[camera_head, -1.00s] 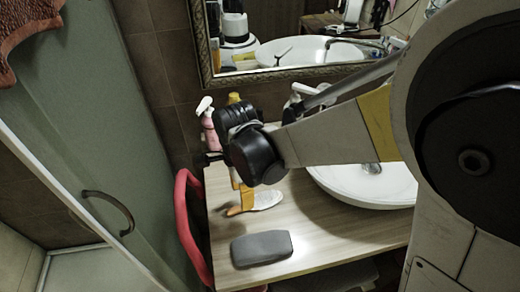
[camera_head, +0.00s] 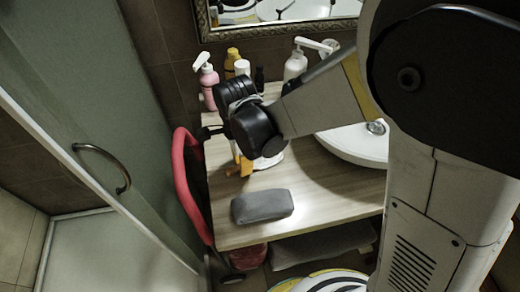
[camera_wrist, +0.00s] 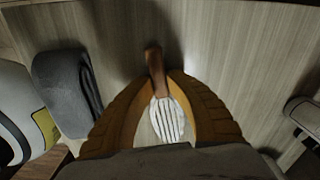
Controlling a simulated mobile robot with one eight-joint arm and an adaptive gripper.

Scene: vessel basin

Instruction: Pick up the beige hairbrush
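The hairbrush (camera_wrist: 167,116) shows in the wrist view with a brown handle pointing up and a pale, striped head lying between the two yellow-brown fingers of my gripper (camera_wrist: 163,80). The fingertips are on either side of the handle end, very close to it. I cannot tell whether they touch or grip it. In the head view, my gripper (camera_head: 240,160) points down over the counter. The brush is mostly hidden there behind my wrist, with a pale part of its head (camera_head: 270,161) showing at the counter surface.
A grey case (camera_head: 262,206) lies on the wooden counter (camera_head: 300,222) in front of my gripper. A pink pump bottle (camera_head: 208,82), a yellow bottle (camera_head: 232,62) and a white pump bottle (camera_head: 295,66) stand behind. A white basin (camera_head: 358,145) is right; a red chair-like frame (camera_head: 186,175) is left.

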